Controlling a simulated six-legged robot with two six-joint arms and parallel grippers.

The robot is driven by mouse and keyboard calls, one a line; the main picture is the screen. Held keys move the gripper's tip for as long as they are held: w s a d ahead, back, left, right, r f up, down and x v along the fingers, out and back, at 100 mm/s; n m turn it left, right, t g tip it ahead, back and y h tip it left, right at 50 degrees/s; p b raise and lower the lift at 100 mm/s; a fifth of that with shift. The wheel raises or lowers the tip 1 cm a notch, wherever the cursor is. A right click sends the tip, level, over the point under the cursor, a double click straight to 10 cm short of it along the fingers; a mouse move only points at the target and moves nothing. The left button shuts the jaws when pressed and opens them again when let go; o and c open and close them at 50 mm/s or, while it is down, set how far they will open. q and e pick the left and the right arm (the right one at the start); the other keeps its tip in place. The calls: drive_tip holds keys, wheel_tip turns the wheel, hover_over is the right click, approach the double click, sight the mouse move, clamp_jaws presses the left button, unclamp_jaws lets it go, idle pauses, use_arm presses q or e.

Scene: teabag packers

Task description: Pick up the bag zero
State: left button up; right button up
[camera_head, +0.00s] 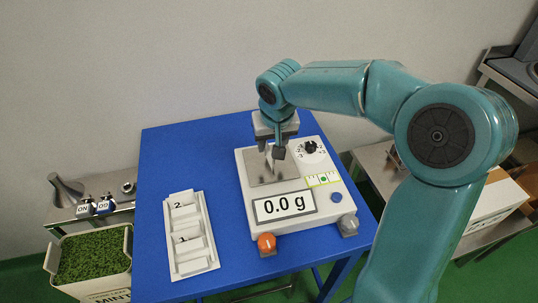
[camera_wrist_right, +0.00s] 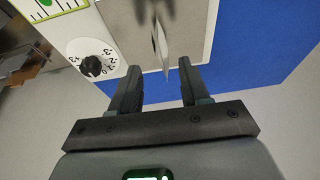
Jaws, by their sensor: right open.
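A thin pale bag (camera_head: 269,163) stands on edge on the metal plate of the white scale (camera_head: 247,181). I take it to be the bag zero, though no label on it can be read. In the right wrist view the bag (camera_wrist_right: 160,46) shows nearly edge-on, just beyond and between the fingertips. My right gripper (camera_head: 271,150) is open above the plate and partly hides the bag in the head view. In its wrist view the right gripper (camera_wrist_right: 159,68) has nothing between its fingers. My left gripper is not in view.
The scale reads 0.0 g and has a black dial (camera_head: 309,147) beside the gripper. A white rack (camera_head: 191,268) marked 1 and 2 lies to the left on the blue table (camera_head: 155,163). A mint container (camera_head: 92,257) stands at far left.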

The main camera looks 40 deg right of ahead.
sight(269, 148)
drive_tip(key=x, duration=0.4)
drive_tip(key=shift+a+f, duration=0.15)
drive_tip(key=shift+a, duration=0.1)
drive_tip(key=shift+w+d+f, duration=0.1)
drive_tip(key=shift+w+f, duration=0.05)
drive_tip(key=shift+f, duration=0.3)
clamp_jaws()
drive_tip(key=shift+r, duration=0.1)
